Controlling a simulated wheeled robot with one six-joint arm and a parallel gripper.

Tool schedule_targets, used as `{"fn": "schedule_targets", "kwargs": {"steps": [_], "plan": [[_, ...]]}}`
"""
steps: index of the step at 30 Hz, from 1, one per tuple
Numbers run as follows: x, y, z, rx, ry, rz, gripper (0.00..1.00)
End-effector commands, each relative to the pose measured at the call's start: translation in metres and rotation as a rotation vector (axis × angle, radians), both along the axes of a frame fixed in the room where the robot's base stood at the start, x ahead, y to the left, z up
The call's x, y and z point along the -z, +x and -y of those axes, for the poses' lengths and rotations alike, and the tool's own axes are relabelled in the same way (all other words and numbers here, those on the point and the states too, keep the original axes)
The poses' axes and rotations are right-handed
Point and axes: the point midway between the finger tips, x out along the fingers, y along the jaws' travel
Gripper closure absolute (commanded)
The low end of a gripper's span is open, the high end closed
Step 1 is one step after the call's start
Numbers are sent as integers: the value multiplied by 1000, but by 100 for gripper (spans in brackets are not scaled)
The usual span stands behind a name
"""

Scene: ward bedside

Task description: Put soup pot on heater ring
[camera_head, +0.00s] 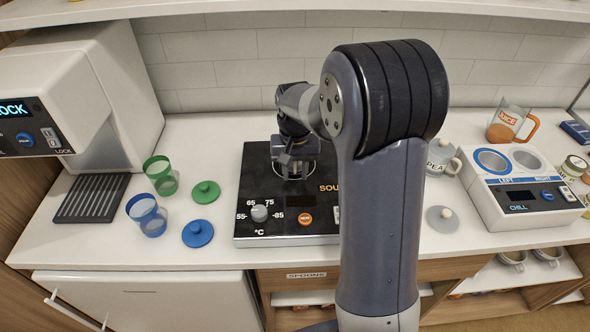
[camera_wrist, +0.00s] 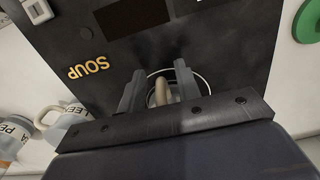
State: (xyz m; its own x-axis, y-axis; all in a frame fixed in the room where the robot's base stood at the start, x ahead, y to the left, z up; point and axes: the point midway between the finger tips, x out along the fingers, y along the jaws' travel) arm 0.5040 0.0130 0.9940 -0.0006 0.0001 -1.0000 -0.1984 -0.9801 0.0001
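The soup heater (camera_head: 252,185) is a black slab with a dial and SOUP lettering on the counter; its dark top also fills much of the wrist view (camera_wrist: 230,40). My gripper (camera_head: 296,158) is over the heater, pointing down. In the wrist view my gripper's two fingers (camera_wrist: 160,90) stand apart on either side of a beige handle (camera_wrist: 162,92), with a small gap showing at each side. A pale round rim (camera_wrist: 207,84) shows behind the fingers; whether it belongs to a pot or to the heater ring I cannot tell. My arm hides part of the heater.
Left of the heater are green (camera_head: 160,172) and blue (camera_head: 147,215) cups, with green (camera_head: 205,192) and blue (camera_head: 198,233) lids. Right are a PEA pot (camera_head: 441,157), a grey lid (camera_head: 442,218), a chiller (camera_head: 490,205) and a juice jug (camera_head: 508,122). A LEEK-labelled pot (camera_wrist: 70,118) shows in the wrist view.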

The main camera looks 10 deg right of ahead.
Motion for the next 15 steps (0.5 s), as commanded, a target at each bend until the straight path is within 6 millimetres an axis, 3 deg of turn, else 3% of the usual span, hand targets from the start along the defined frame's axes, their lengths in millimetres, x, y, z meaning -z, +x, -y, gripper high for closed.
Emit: {"fn": "schedule_targets", "kwargs": {"steps": [9, 15], "plan": [[-7, 1, 0, 0, 0, 2, 68], [-42, 1, 0, 0, 1, 7, 68]]}}
